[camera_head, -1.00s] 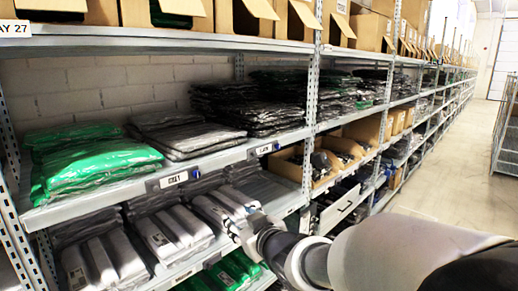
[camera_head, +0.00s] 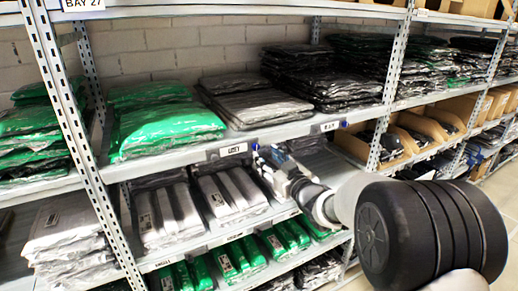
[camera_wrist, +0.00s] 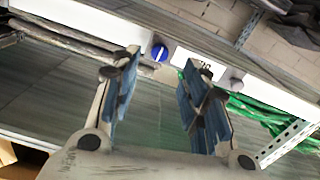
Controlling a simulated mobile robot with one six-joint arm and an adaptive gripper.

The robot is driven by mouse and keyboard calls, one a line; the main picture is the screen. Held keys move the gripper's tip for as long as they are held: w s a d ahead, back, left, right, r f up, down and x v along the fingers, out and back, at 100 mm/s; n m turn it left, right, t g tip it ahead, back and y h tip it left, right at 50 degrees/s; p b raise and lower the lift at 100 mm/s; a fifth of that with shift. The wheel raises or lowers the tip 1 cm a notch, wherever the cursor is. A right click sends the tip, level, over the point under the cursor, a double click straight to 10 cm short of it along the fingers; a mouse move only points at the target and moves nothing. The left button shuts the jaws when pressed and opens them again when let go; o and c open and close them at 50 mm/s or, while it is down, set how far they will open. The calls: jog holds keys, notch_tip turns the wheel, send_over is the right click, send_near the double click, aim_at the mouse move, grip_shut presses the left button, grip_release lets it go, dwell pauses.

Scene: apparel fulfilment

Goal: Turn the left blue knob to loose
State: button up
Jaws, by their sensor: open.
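The left blue knob (camera_head: 254,147) is a small round knob on the shelf's front edge, just right of a white label (camera_head: 233,150). In the wrist view, which is turned over, the blue knob (camera_wrist: 159,53) has a pale line across its face and sits left of the label (camera_wrist: 193,65). My gripper (camera_head: 264,160) is open and empty, close in front of the knob. In the wrist view the fingers of my gripper (camera_wrist: 162,66) stand on either side of the knob in the picture; whether they reach it in depth, I cannot tell. A second blue knob (camera_head: 344,124) sits farther right beside another label (camera_head: 329,126).
Green packs (camera_head: 165,127) and grey packs (camera_head: 255,100) lie on the shelf above the knob's edge. Grey packs (camera_head: 230,192) fill the shelf below. A steel upright (camera_head: 75,130) stands at left, another (camera_head: 390,90) at right. A grey button (camera_wrist: 236,84) sits past the label.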

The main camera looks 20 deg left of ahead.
aim_at(257, 148)
jog(key=x, duration=0.6)
jog(key=shift+w+a, duration=0.25)
jog(key=shift+a, duration=0.05)
jog(key=shift+c, duration=0.3)
grip_shut()
